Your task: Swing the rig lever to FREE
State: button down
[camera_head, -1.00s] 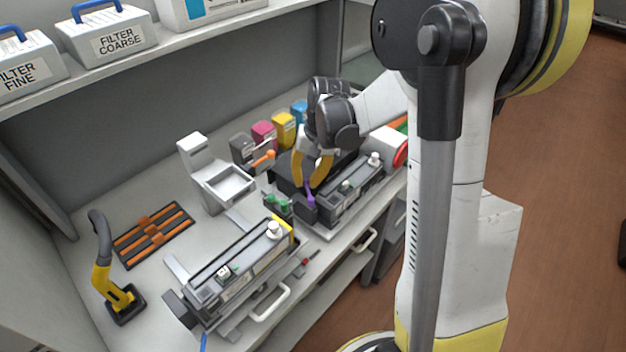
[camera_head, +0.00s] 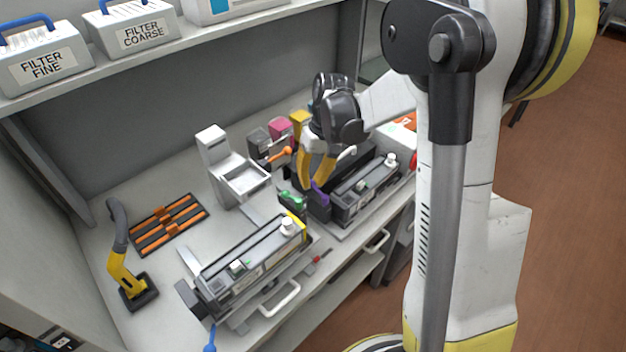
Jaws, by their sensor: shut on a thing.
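My gripper (camera_head: 313,183) points down, its yellow fingers at the near left end of the right-hand dark cartridge unit (camera_head: 347,208). The fingers are closed on a small purple lever-like piece (camera_head: 320,197), which shows at and below the fingertips. The exact grip is too small to see. A green piece (camera_head: 292,203) sits just left of it. An orange-tipped lever (camera_head: 281,155) stands behind, left of my gripper. I cannot read a FREE marking on any of them.
A second cartridge unit (camera_head: 250,262) with a yellow end lies in front. A grey stand with a tray (camera_head: 245,181), an orange-barred dark rack (camera_head: 168,224) and a yellow handled tool (camera_head: 128,278) stand left. Coloured containers (camera_head: 280,130) are close behind my gripper.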

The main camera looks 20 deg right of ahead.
jog(key=c, duration=1.3)
grip_release()
jog(key=shift+w, duration=0.1)
notch_tip(320, 180, up, 12)
jog(key=d, duration=0.2)
jog(key=shift+d, duration=0.15)
jog(key=shift+f, duration=0.1)
